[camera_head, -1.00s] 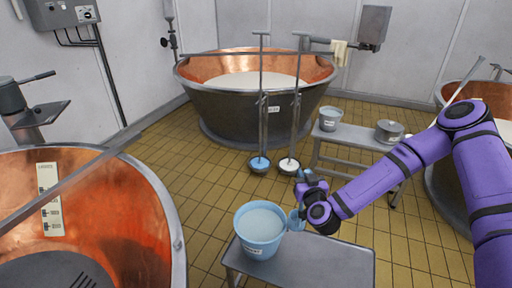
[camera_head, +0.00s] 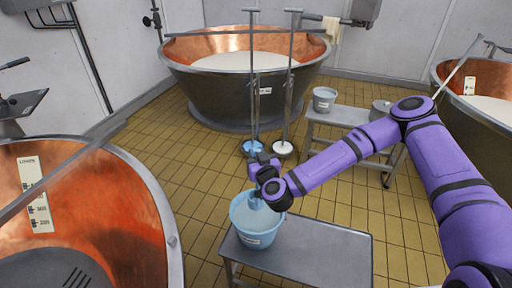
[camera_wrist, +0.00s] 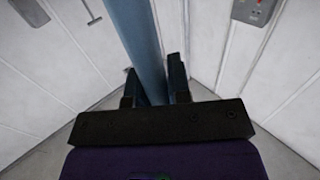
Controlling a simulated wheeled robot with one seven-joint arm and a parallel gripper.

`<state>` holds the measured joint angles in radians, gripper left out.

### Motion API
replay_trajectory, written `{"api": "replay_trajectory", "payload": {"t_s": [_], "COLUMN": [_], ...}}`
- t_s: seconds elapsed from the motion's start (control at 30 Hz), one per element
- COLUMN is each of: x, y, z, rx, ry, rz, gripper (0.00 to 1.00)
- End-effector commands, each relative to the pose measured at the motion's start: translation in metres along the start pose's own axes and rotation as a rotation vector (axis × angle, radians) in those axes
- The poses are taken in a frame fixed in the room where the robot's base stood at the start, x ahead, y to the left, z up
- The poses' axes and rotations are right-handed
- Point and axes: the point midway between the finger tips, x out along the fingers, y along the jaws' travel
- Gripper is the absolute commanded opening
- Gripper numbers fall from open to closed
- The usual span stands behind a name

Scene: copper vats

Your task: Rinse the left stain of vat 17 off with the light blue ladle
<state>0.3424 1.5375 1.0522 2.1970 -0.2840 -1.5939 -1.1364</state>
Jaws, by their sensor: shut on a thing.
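My gripper (camera_head: 262,168) is above the light blue bucket (camera_head: 262,235) on the low metal table. In the wrist view, its fingers (camera_wrist: 155,88) are shut on the light blue handle of the ladle (camera_wrist: 146,45). The ladle's lower end (camera_head: 256,203) shows below my gripper, over or in the bucket's pale liquid; which one I cannot tell. A copper-lined vat (camera_head: 110,190) stands at the near left, and another, holding pale liquid (camera_head: 235,62), at the back. I cannot read which vat is 17, and no stain is clearly visible.
Two long-handled tools, one ending blue (camera_head: 253,149) and one white (camera_head: 284,149), stand before the back vat. A bench (camera_head: 340,116) carries a grey bucket (camera_head: 324,99) and a pot (camera_head: 381,108). A third vat (camera_head: 475,115) is at right. The near table's right half (camera_head: 320,245) is bare.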

Motion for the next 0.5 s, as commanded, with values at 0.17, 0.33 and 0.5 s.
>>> {"api": "replay_trajectory", "payload": {"t_s": [0.17, 0.33, 0.5], "x": [0.0, 0.0, 0.0], "y": [0.0, -0.001, -0.001], "z": [0.024, 0.046, 0.067], "rx": [-0.002, -0.001, -0.001], "ry": [0.0, -0.001, -0.001], "rz": [0.0, 0.0, -0.001], "gripper": [0.0, 0.0, 0.0]}}
